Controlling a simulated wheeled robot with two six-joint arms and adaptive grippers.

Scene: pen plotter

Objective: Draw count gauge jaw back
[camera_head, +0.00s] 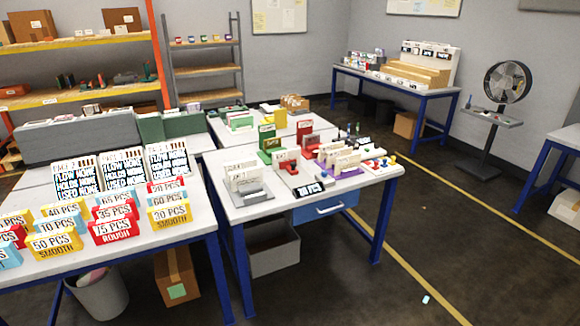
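Neither of my grippers is in view, and no part of my arms shows. A small black sign (308,189), apparently reading "20 PCS", sits at the front edge of the middle table (350,193). Behind it is a low grey fixture with a red block (287,161), which may be the count gauge; its jaw is too small to make out. To its left, a grey stand (251,194) holds upright white cards (243,176). To its right, more pale cards (346,162) stand in a purple-based holder.
The left table (165,242) carries yellow, red and blue signs with piece counts, such as a yellow "50 PCS" sign (54,244), and black-and-white boards (121,168). A grey bin (272,248) and a cardboard box (177,277) stand below. Open floor (470,215) lies to the right.

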